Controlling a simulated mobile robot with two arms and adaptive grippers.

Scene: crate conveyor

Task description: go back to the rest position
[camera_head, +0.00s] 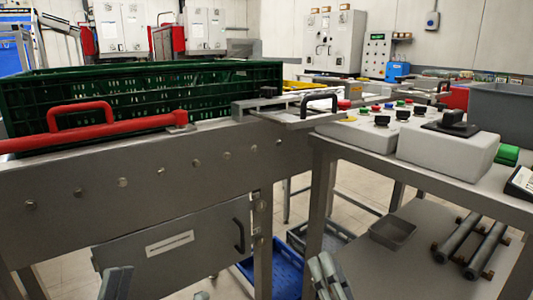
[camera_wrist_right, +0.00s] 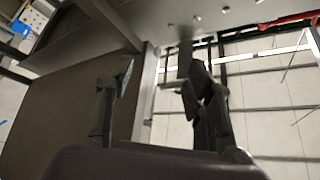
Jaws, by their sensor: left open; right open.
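My left gripper (camera_head: 158,284) shows only by its grey fingertips at the bottom edge of the head view, in front of the conveyor's steel side. The fingers are apart with nothing between them. My right gripper (camera_head: 328,274) is at the bottom middle of the head view, beside the table leg and partly cut off. In the right wrist view its two dark fingers (camera_wrist_right: 155,95) stand apart and empty, below the steel table edge. A green crate (camera_head: 150,85) rests on the conveyor (camera_head: 100,195), behind a red bar with a handle (camera_head: 80,118).
A steel table (camera_head: 350,150) at the right carries a grey control box (camera_head: 450,150) and button panels. Its lower shelf (camera_head: 385,260) holds metal tubes (camera_head: 470,245) and a small tray (camera_head: 392,231). A grey bin (camera_head: 500,108) stands behind.

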